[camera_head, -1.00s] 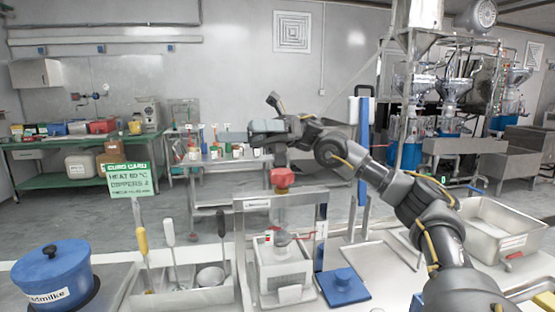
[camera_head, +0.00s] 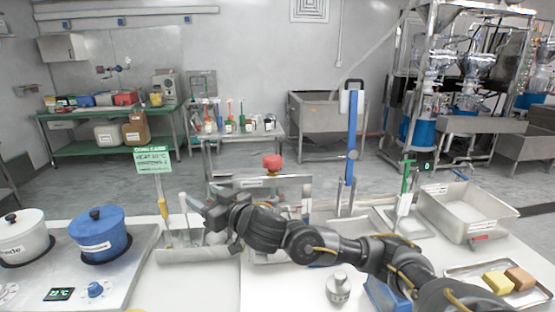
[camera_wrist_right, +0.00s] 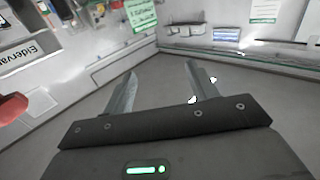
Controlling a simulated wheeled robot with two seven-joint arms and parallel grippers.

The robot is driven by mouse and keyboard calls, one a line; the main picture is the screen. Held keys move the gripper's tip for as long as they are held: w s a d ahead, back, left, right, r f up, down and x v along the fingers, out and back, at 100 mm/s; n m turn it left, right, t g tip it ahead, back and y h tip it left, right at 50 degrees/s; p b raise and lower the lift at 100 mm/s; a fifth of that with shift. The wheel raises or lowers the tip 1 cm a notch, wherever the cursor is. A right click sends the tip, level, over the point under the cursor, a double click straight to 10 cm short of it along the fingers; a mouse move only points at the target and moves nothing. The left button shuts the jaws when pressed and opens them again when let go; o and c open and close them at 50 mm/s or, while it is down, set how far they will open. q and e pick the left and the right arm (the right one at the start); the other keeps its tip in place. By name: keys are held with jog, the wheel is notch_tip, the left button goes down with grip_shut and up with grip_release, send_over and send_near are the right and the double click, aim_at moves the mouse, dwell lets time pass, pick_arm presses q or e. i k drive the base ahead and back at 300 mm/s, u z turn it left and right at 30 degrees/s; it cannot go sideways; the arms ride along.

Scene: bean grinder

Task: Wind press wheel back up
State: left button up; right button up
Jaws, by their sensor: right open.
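The press has a red wheel (camera_head: 272,162) on top of a silver frame (camera_head: 306,190) with a labelled crossbar. My right arm passes in front of the press and hides most of its lower part. My right gripper (camera_head: 207,214) is open and empty, left of the wheel and lower than it. In the right wrist view the open fingers (camera_wrist_right: 162,84) have nothing between them. The red wheel shows there at the left edge (camera_wrist_right: 12,107), outside the fingers, beside the labelled crossbar (camera_wrist_right: 30,55). My left gripper is not in view.
Long-handled utensils stand in a holder (camera_head: 200,255) by my right gripper. A blue pot (camera_head: 98,235) and a white pot (camera_head: 22,238) sit on a hob at left. A metal basin (camera_head: 465,210) and a tray with two blocks (camera_head: 470,272) are at right.

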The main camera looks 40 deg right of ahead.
aim_at(272, 162)
jog(key=z, duration=0.5)
jog(key=k, duration=1.2)
jog(key=u, duration=0.6)
jog(key=i, duration=1.6)
jog(key=z, duration=1)
jog(key=i, duration=0.25)
jog(key=z, duration=0.15)
